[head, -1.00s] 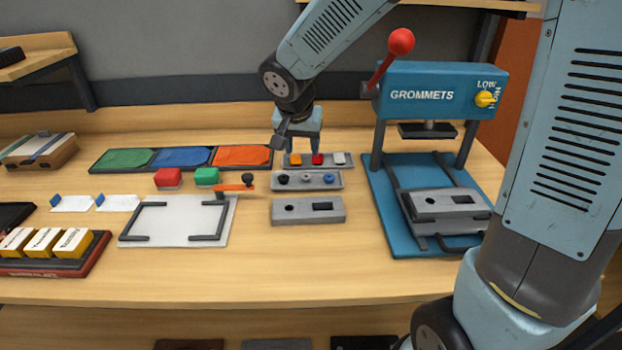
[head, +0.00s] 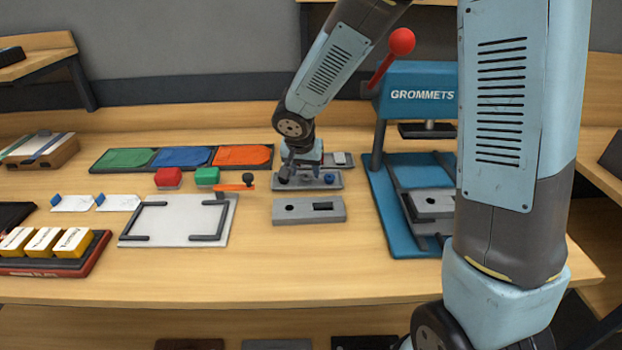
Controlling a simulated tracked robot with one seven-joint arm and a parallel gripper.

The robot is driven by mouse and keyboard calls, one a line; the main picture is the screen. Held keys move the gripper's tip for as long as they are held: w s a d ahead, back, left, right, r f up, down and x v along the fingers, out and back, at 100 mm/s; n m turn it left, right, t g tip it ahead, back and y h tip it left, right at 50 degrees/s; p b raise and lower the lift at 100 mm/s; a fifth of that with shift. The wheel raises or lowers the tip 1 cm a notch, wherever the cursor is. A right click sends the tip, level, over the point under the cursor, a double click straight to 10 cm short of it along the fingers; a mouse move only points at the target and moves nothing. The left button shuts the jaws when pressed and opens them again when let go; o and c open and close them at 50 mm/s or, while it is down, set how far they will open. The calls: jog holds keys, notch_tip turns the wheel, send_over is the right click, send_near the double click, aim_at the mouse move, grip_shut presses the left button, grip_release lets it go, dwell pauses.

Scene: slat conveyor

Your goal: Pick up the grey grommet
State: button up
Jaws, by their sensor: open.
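The grommet tray (head: 303,186) is a small grey tray near the middle of the bench. The blue grommet (head: 329,178) shows at its right end. The grey grommet, in the middle of the row in the earlier view, is hidden now behind my gripper. The black grommet at the left end is partly covered or too small to tell from the finger. My gripper (head: 301,175) is open, pointing down over the middle of this tray, with its fingers low. Whether the fingers touch or straddle the grey grommet cannot be told.
Behind is a tray with a white block (head: 340,159), its other blocks mostly hidden. In front lies a grey holed plate (head: 308,211). The blue grommet press (head: 415,95) stands close on the right. Red (head: 168,178) and green (head: 207,177) blocks sit left.

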aim_at(306, 178)
jog(key=shift+x, duration=1.15)
jog(key=c, duration=0.9)
